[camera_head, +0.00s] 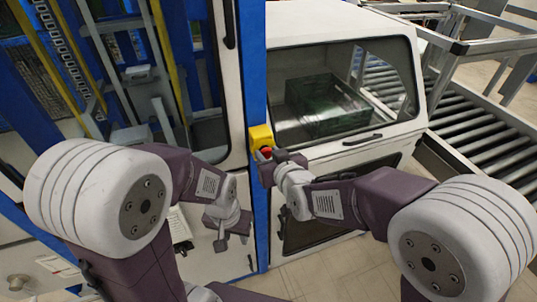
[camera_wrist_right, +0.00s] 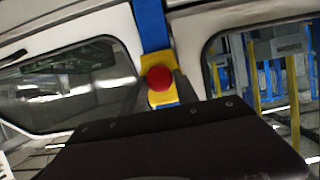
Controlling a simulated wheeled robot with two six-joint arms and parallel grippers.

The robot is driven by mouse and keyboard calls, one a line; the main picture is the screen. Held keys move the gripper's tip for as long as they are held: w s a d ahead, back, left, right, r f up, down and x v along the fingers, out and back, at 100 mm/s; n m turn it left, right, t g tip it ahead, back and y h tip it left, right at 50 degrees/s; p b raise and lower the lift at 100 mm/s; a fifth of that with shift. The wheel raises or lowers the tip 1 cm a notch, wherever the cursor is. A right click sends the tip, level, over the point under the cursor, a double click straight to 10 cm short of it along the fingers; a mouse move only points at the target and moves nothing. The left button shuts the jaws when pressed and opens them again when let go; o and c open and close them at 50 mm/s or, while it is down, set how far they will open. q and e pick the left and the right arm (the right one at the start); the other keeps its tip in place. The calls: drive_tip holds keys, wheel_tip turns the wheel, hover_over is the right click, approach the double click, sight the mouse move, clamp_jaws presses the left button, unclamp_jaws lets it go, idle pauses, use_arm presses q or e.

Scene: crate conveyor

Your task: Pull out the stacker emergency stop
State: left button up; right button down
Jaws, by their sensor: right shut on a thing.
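The emergency stop is a yellow box (camera_head: 260,136) with a red mushroom button (camera_head: 266,152), mounted on the blue post in the middle of the head view. The red button also shows in the right wrist view (camera_wrist_right: 160,78), with the yellow box (camera_wrist_right: 163,59) around it. My right gripper (camera_head: 266,162) is at the button and shut on it; its fingertips partly cover the button in the head view. My left gripper (camera_head: 231,243) hangs lower, in front of the white cabinet panel, empty, with its fingers apart.
A white machine hood (camera_head: 300,26) with a window stands right of the blue post (camera_head: 255,80); a dark green crate (camera_head: 325,108) is inside. A roller conveyor (camera_head: 490,125) runs at the right. A keyboard (camera_head: 180,228) is near my left arm. Tiled floor shows below.

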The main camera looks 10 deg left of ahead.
drive_tip(key=shift+f, duration=0.1)
idle(0.8)
drive_tip(key=shift+s+f+b, duration=0.15)
drive_tip(key=shift+b, duration=0.2)
drive_tip(key=shift+s+d, duration=0.4)
drive_tip(key=shift+s, duration=0.1)
drive_tip(key=c, duration=1.1)
unclamp_jaws()
drive_tip(key=shift+w, duration=0.1)
drive_tip(key=shift+o, duration=0.5)
drive_tip(key=shift+w+a, duration=0.1)
drive_tip(key=shift+a, duration=0.05)
drive_tip(key=shift+s+d+r, duration=0.3)
drive_tip(key=shift+s+r, duration=0.1)
drive_tip(key=v, duration=0.8)
